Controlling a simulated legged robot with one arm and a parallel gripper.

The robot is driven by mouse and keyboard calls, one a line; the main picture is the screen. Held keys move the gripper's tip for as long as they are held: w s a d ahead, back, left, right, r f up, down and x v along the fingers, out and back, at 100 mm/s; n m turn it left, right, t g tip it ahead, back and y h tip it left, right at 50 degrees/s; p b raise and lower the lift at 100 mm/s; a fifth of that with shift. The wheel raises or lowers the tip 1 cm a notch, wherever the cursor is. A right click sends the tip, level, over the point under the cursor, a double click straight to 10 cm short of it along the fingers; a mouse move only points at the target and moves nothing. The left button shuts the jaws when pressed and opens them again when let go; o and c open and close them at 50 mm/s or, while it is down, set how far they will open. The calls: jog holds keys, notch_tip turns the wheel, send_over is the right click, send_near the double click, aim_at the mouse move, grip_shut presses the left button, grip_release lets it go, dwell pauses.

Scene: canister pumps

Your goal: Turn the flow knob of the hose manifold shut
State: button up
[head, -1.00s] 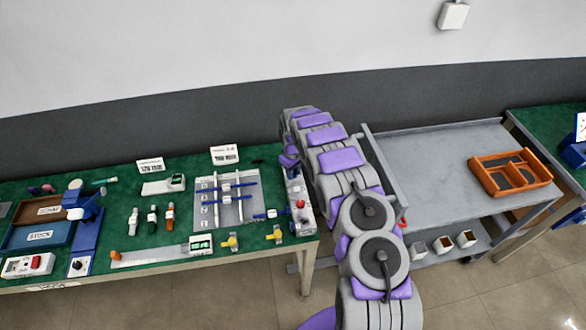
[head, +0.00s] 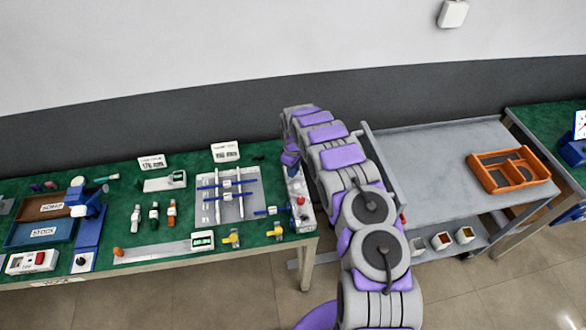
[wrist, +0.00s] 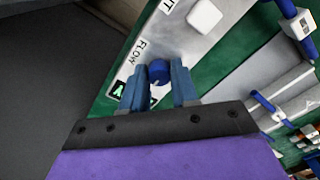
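The hose manifold (head: 307,214) is a pale panel at the right end of the green bench. In the wrist view its FLOW label (wrist: 138,50) and a small green display reading "A" (wrist: 118,90) show beside the blue flow knob (wrist: 158,71). My gripper (wrist: 159,78) has its two blue-grey fingers on either side of the knob, close against it with no clear gap. The pointer of the knob is hard to read. In the head view my arm covers the far end of the manifold, and the knob and fingertips are hard to make out. A red knob (head: 300,201) shows on the manifold.
A rack with blue rods (head: 228,191) and yellow valves (head: 232,237) are left of the manifold. A grey cart (head: 435,150) with an orange tray (head: 510,170) stands right of my arm. A white square part (wrist: 205,15) is near the knob.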

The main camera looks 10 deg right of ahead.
jog(key=o, duration=0.4)
jog(key=shift+o, duration=0.2)
jog(key=shift+r, duration=0.15)
notch_tip(320, 180, up, 17)
jog(key=shift+p, duration=0.45)
jog(key=shift+w, duration=0.1)
